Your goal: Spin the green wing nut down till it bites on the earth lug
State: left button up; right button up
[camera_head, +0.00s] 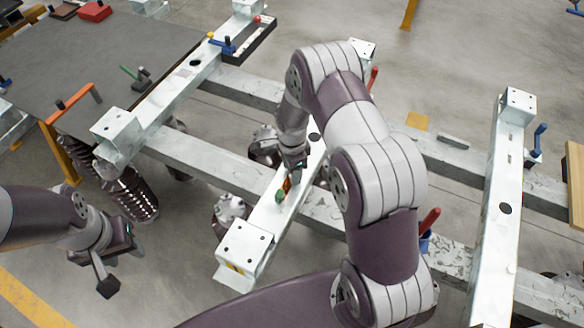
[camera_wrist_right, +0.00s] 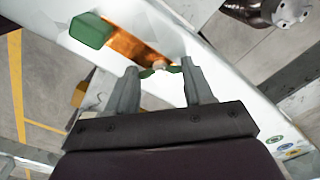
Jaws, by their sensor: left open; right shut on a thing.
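The green wing nut (camera_wrist_right: 174,69) sits on a pale stud between the fingertips of my right gripper (camera_wrist_right: 159,67); the gripper is shut on its wings. The copper-coloured earth lug (camera_wrist_right: 130,43) lies flat on the white beam under the nut, with a green block (camera_wrist_right: 91,30) at its far end. I cannot tell whether the nut touches the lug. In the head view the lug (camera_head: 287,184) and green block (camera_head: 280,197) show just below my right gripper (camera_head: 296,172); the nut is hidden there. My left gripper (camera_head: 110,272) is open and empty, low at the left.
The white beam (camera_head: 262,228) crosses grey rails (camera_head: 215,166). A grey table (camera_head: 95,62) with an orange-handled tool (camera_head: 76,98) is at upper left. Another white beam (camera_head: 497,210) is at right. Floor around my left gripper is clear.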

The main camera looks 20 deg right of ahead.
dwell(0.3)
jog(key=o, duration=1.1)
jog(key=shift+c, duration=0.2)
jog(key=shift+r, duration=0.1)
notch_tip(320, 180, up, 13)
jog(key=shift+f+b, duration=0.2)
jog(key=shift+b, duration=0.15)
